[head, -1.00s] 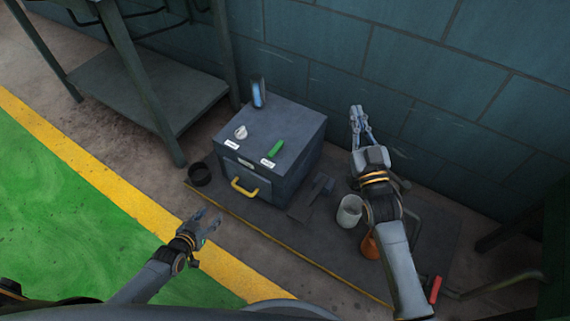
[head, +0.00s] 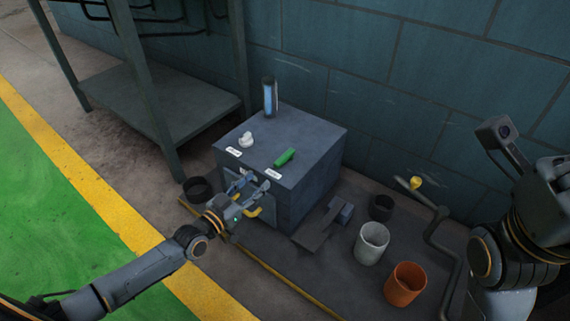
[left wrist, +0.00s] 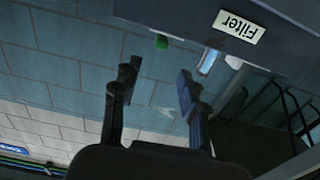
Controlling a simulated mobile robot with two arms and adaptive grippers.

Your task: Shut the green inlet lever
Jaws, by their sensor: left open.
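The green inlet lever (head: 285,157) lies on top of a grey box (head: 325,165), near its front edge and behind a white label. Its green end (left wrist: 161,42) also shows in the left wrist view, beyond the fingertips. My left gripper (head: 253,182) is open and empty at the front of the box, left of and lower than the lever in the picture. Its two spread fingers (left wrist: 157,73) show apart in the left wrist view. My right arm is at the right edge of the head view; its fingers are out of frame.
A white knob (head: 246,139) and a blue-fronted cylinder (head: 270,97) stand on the box. A yellow handle (head: 254,212) is on its front, partly behind my gripper. A white cup (head: 371,244), an orange pot (head: 405,284) and a crank with a yellow knob (head: 416,183) are to the right.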

